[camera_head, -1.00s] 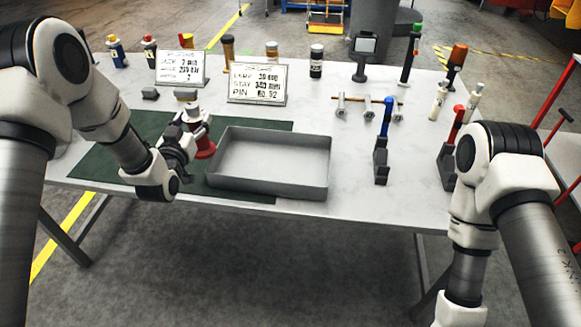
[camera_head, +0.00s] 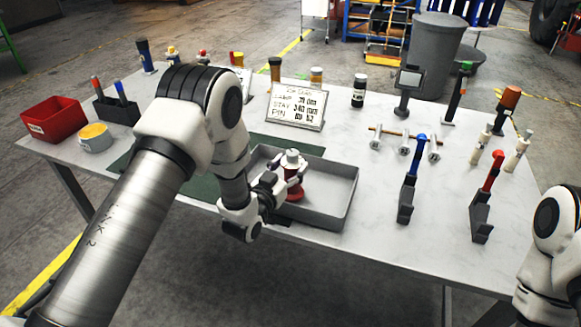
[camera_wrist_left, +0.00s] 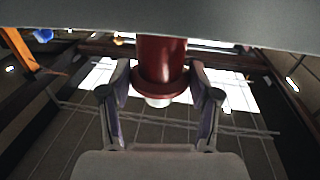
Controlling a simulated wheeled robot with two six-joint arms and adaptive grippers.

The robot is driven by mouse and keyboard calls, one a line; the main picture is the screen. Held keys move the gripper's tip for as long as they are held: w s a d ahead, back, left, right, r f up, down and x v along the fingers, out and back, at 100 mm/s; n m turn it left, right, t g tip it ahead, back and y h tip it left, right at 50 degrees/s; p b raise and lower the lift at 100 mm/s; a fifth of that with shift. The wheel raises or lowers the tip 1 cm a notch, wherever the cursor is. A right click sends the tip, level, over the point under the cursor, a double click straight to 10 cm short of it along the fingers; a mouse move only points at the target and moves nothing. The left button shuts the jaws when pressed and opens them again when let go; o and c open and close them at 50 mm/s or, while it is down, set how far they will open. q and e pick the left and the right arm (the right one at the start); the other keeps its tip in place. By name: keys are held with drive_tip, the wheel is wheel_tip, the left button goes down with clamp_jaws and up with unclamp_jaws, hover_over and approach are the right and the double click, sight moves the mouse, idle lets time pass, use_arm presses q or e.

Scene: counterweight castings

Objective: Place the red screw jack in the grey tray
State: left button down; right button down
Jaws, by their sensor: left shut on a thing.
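The red screw jack (camera_head: 293,190) has a red body and a pale grey top, and it stands upright. My left gripper (camera_head: 279,187) is shut on it from the left. In the left wrist view the jack's red body and flange (camera_wrist_left: 160,72) sit between the two fingers of my left gripper (camera_wrist_left: 160,88). My right gripper is out of view; only my right arm shows at the lower right.
A sign (camera_head: 296,104) stands behind the tray. A blue-handled clamp (camera_head: 409,190) and a red-handled one (camera_head: 484,205) stand to its right. A red bin (camera_head: 54,121) and a yellow-topped tin (camera_head: 94,138) are at the left. The tray's right part is empty.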

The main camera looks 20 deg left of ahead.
use_arm(q)
drive_tip(key=shift+f, duration=0.3)
drive_tip(key=shift+w+a+f, duration=0.1)
drive_tip(key=shift+a, duration=0.05)
drive_tip(key=c, duration=0.7)
unclamp_jaws()
drive_tip(key=shift+f, duration=0.2)
drive_tip(key=o, duration=0.5)
drive_tip(key=shift+r, duration=0.1)
drive_tip(key=shift+c, duration=0.2)
